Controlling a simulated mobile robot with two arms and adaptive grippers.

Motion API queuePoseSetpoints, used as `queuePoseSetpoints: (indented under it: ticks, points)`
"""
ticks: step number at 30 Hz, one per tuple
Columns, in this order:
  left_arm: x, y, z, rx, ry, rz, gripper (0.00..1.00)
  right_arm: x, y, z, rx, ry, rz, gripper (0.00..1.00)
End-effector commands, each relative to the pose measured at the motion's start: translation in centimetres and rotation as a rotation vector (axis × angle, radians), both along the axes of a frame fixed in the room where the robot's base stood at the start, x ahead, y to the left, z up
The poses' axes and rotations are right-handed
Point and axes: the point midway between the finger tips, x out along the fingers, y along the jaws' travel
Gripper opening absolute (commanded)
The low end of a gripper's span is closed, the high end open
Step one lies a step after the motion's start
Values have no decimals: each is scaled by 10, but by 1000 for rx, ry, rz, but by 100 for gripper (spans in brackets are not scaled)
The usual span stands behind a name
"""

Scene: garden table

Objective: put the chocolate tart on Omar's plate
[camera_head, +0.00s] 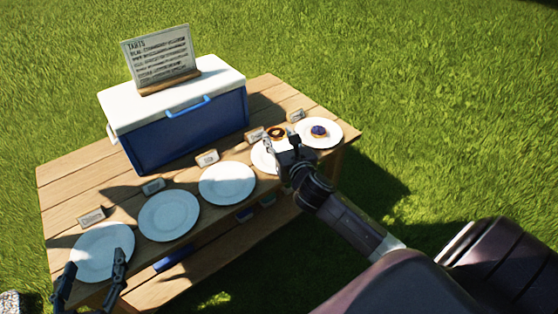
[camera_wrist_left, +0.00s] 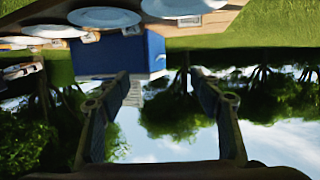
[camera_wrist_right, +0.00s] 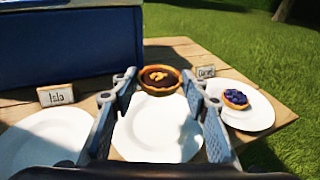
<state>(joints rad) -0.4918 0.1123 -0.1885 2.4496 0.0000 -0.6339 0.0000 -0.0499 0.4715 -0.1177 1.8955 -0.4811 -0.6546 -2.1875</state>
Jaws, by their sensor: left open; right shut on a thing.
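The chocolate tart (camera_head: 276,132), round and dark with pale pieces on top, is held between the fingertips of my right gripper (camera_head: 283,143). In the right wrist view the tart (camera_wrist_right: 160,79) shows at the far edge of an empty white plate (camera_wrist_right: 158,128); I cannot tell whether it touches anything below. The card by this plate (camera_head: 255,134) is too small to read, so I cannot tell which plate is Omar's. My left gripper (camera_head: 92,270) is open and empty near the leftmost plate (camera_head: 103,246); its fingers also show in the left wrist view (camera_wrist_left: 166,90).
A blue cooler (camera_head: 190,130) with a white lid bears a tart sign (camera_head: 158,55). Several white plates line the wooden table (camera_head: 62,190). A blueberry tart (camera_head: 319,131) sits on the far right plate. A card reading Isla (camera_wrist_right: 57,95) stands behind another empty plate (camera_wrist_right: 45,140).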

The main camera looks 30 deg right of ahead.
Motion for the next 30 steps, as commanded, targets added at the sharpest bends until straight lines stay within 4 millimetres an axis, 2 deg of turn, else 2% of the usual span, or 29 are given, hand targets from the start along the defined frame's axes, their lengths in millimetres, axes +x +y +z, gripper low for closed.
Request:
queuePoseSetpoints:
  ticks: [6, 12, 15, 23, 30]
  points:
    - [12, -11, 50, -60, -237, -16, 59, 0, 0, -23, 0, -1, -1, 18]
    - [10, -15, 95, -111, -431, -27, 59, 0, 0, -38, 0, 0, 0, 18]
    - [8, -17, 109, -126, -492, -31, 59, 0, 0, -42, 0, -1, 0, 18]
    - [2, -18, 128, -151, -582, -36, 59, 0, 0, -50, 1, 0, -1, 18]
    - [-22, -17, 175, -218, -819, -48, 59, 0, 0, -71, 1, 1, 0, 18]
